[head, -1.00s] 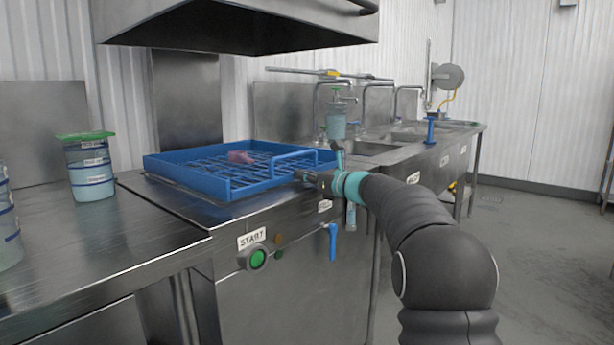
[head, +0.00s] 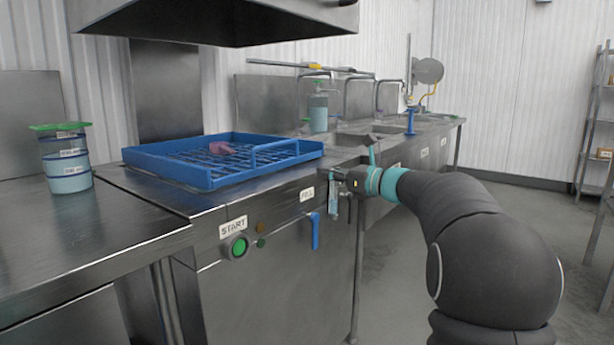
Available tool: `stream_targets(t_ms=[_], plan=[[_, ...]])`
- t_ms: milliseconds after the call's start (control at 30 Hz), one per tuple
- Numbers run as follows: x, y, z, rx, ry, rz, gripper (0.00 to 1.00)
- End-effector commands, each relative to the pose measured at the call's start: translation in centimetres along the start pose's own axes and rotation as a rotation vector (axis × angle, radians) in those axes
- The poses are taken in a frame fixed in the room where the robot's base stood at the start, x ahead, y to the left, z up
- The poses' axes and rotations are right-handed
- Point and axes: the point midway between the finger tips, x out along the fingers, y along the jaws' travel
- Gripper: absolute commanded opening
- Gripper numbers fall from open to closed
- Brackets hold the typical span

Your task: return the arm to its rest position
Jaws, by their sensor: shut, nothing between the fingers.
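My arm reaches in from the lower right of the head view, its dark links bending up toward the counter. My gripper (head: 335,175) is at the end past the teal ring, beside the front right corner of the steel machine (head: 275,285). It is shut and empty. It appears apart from the blue rack (head: 168,172) on the machine top, a little to the right of it. The fingertips are small and dark in this view.
A pink item (head: 221,148) lies in the blue rack. A green START button (head: 239,246) and a blue lever (head: 315,231) are on the machine front. A green-lidded container (head: 68,168) stands on the left counter. Sinks and taps line the back.

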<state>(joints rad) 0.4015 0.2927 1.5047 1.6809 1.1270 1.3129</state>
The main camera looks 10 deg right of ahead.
Motion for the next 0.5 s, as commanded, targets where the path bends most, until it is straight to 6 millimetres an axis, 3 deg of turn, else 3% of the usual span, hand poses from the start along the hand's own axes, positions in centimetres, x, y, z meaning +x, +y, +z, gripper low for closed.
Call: stream_targets(t_ms=[200,267,367,500], plan=[[-0.2,-0.1,-1.0,-0.180,0.040,-0.001,0.00],[-0.3,0.1,-3.3,-0.277,0.107,0.013,0.00],[-1.2,0.9,-8.5,-0.441,0.249,0.069,0.00],[-3.9,4.3,-14.2,-0.706,0.444,0.211,0.00]])
